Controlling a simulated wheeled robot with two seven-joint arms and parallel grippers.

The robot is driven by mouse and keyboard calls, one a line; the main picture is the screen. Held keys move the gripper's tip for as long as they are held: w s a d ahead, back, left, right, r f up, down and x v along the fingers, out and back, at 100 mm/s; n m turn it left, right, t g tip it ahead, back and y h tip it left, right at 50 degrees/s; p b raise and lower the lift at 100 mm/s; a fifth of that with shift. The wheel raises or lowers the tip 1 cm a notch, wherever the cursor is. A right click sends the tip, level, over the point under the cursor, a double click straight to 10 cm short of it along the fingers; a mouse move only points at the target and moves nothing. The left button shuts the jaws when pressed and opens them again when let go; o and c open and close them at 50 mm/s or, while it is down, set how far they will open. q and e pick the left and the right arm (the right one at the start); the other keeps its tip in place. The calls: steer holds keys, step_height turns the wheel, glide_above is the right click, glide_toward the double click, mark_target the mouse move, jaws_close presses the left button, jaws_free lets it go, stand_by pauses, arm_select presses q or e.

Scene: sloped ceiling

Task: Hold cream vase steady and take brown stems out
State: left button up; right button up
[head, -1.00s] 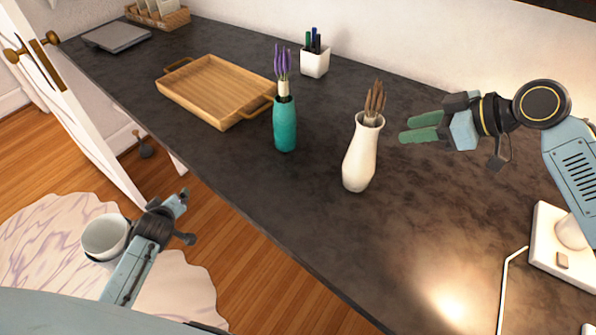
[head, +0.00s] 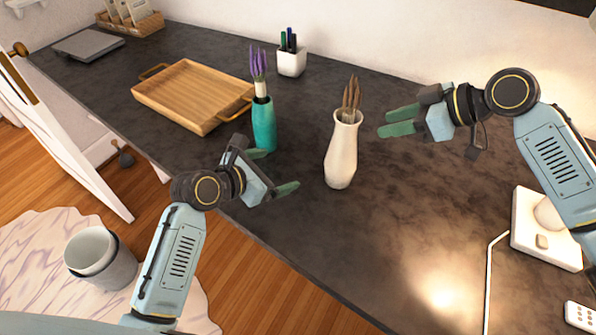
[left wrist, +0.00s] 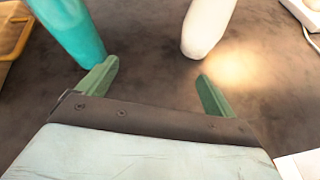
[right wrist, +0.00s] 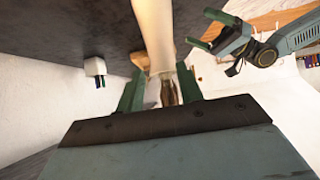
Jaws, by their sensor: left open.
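The cream vase (head: 341,155) stands upright on the dark counter, with the brown stems (head: 351,97) sticking up from its mouth. My left gripper (head: 275,170) is open and empty at the counter's front edge, left of the vase and apart from it. The vase's lower part shows beyond its fingers in the left wrist view (left wrist: 207,28). My right gripper (head: 383,122) is open, to the right of the vase's mouth and apart from it. In the right wrist view, the vase (right wrist: 155,35) and stems (right wrist: 169,93) appear between its fingers.
A teal vase (head: 264,128) with purple flowers stands close behind my left gripper. A wooden tray (head: 190,95) and a white pen cup (head: 292,62) are farther back. A white lamp base (head: 530,240) stands at right. The counter before the cream vase is clear.

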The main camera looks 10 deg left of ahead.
mark_target(341, 164)
arm_select(q)
steer(key=d+r+h, duration=0.1)
steer(key=d+h, duration=0.2)
steer(key=d, duration=0.4)
steer(key=shift+n+g, duration=0.3)
steer(key=x, duration=1.1)
steer(key=shift+w+d+f, duration=0.2)
steer(key=shift+w+f, duration=0.05)
steer(key=shift+f, duration=0.05)
